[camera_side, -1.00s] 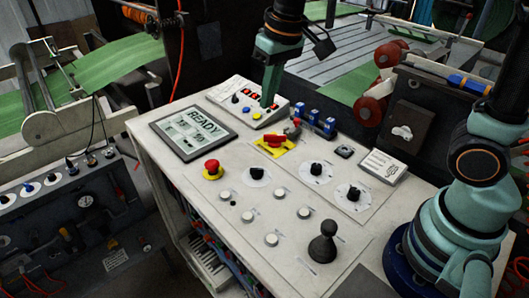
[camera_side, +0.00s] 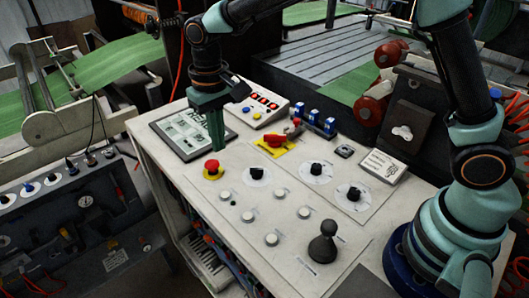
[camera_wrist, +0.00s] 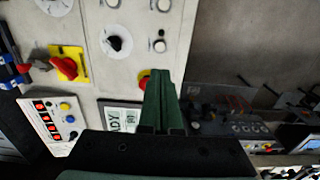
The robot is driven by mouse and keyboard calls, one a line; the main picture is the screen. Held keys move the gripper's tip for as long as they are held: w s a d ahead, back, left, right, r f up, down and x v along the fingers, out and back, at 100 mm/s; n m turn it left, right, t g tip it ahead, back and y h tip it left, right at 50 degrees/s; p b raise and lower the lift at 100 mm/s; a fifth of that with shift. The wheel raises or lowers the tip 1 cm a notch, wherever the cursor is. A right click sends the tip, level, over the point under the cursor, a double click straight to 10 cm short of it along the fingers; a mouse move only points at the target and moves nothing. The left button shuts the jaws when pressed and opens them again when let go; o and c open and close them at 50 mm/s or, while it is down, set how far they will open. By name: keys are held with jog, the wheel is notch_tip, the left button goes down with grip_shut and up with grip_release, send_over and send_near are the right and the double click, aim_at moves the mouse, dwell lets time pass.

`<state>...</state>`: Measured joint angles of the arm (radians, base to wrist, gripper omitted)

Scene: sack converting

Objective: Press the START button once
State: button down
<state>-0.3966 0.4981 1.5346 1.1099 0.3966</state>
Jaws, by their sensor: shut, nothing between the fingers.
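My gripper (camera_side: 218,146) is shut and empty, pointing down over the right edge of the READY screen (camera_side: 165,132), just behind the red mushroom button (camera_side: 212,164) on its yellow base. Whether it touches anything is unclear. In the wrist view my gripper (camera_wrist: 158,74) partly hides the red button (camera_wrist: 144,80). Several pale round buttons lie on the panel, such as a front-left one (camera_side: 225,195) and another to its right (camera_side: 279,193).
A small box (camera_side: 256,113) with red displays and coloured buttons stands behind. A red switch on a yellow plate (camera_side: 276,144), black knobs (camera_side: 315,169) and a black joystick (camera_side: 323,245) are on the panel. Blue blocks (camera_side: 319,122) stand at its back edge.

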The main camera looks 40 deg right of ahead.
aim_at(226, 194)
notch_tip(226, 194, down, 14)
dwell(0.6)
